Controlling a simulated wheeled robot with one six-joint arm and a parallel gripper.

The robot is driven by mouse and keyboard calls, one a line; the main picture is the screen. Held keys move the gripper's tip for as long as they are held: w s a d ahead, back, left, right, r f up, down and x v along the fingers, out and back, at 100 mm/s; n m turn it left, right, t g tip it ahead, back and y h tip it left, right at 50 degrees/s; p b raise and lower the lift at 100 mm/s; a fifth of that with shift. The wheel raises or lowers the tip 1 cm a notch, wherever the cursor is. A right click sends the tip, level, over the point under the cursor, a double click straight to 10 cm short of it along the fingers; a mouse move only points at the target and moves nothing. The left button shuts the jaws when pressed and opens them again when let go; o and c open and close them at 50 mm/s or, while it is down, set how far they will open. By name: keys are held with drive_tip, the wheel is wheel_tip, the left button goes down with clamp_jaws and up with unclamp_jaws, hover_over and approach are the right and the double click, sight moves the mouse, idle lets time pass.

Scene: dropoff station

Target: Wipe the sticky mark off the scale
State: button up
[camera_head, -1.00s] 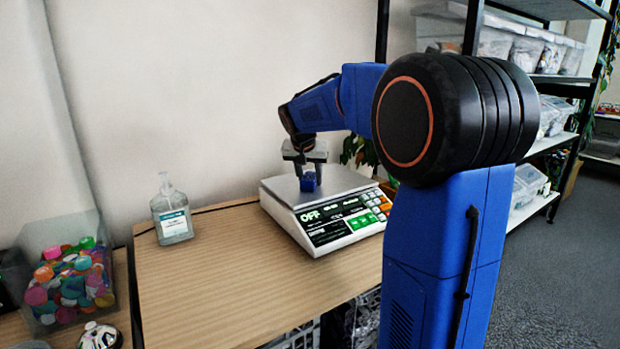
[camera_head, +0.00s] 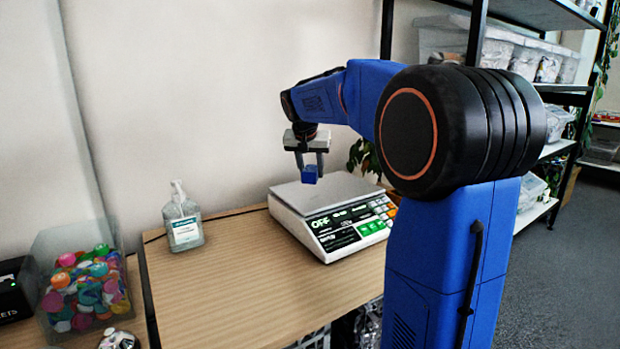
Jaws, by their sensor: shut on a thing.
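The scale (camera_head: 318,196) stands on the wooden table, a white body with a grey metal plate on top and a lit front panel that reads OFF. My gripper (camera_head: 308,168) is shut on a small blue block-like thing (camera_head: 310,176), perhaps a sponge or cloth. It holds this above the left part of the plate, seemingly clear of it. No sticky mark can be made out on the plate at this size.
A clear pump bottle (camera_head: 184,222) stands on the wooden table (camera_head: 232,285) left of the scale. A clear bin (camera_head: 48,262) of coloured caps sits at far left. A shelf rack (camera_head: 474,40) with boxes stands behind right. The table's front left is clear.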

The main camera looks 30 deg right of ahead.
drive_tip(key=shift+r, duration=1.15)
drive_tip(key=shift+a, duration=0.1)
